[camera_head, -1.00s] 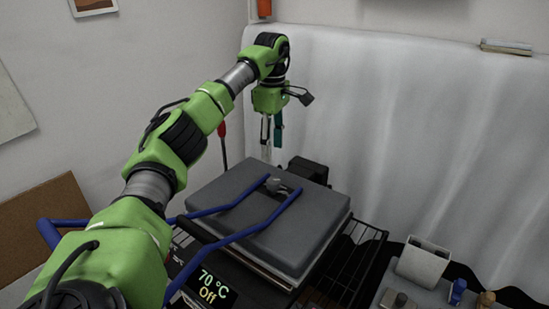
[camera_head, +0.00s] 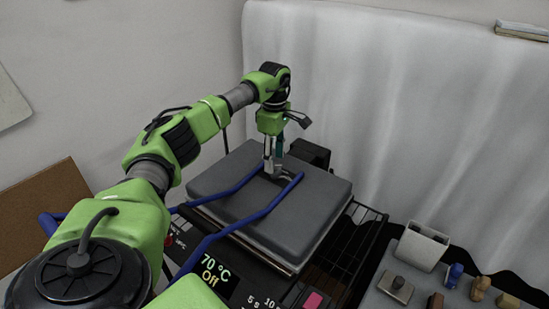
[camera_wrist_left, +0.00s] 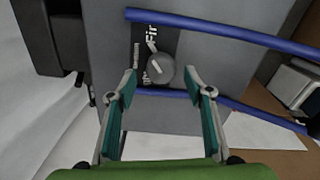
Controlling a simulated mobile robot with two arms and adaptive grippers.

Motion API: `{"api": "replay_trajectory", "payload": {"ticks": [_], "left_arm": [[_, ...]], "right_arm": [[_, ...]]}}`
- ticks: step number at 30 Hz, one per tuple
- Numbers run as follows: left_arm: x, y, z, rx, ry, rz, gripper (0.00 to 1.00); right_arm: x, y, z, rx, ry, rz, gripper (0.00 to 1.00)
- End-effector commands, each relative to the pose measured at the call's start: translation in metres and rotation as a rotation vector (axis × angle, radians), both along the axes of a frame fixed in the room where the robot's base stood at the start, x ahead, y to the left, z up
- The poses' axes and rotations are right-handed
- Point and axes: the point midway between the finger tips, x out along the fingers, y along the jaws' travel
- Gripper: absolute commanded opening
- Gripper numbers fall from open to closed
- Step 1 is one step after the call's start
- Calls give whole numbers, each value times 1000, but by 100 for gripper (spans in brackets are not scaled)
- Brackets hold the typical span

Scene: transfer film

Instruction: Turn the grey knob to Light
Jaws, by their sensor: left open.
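The grey knob (camera_wrist_left: 160,69) is round with a pale pointer mark and sits on a dark label plate on top of the grey press lid (camera_head: 235,190). The plate's lettering is cut off; "Fir" can be read, and I cannot tell which word the pointer meets. In the head view the knob (camera_head: 285,176) is partly hidden by my left gripper (camera_head: 273,168), which hangs down over the lid. In the wrist view the open fingers of my left gripper (camera_wrist_left: 160,82) stand on either side of the knob, with gaps visible. My right gripper is out of view.
Blue handle bars (camera_head: 255,215) run across the lid on both sides of the knob. A display (camera_head: 210,272) reads 70 °C, Off. A wire rack (camera_head: 360,235) is right of the press. A white holder (camera_head: 422,246) and several small stamps stand on a grey board at lower right.

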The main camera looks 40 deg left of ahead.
Motion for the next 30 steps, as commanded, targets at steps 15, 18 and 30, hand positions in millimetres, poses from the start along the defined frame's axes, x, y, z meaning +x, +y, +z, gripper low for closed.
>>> {"api": "replay_trajectory", "payload": {"ticks": [15,18,30], "left_arm": [[0,0,-22,0,-1,-1,47],[0,0,-22,0,-1,-1,24],[1,0,-21,0,-2,23,9]], "right_arm": [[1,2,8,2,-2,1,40],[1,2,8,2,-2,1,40],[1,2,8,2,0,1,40]]}}
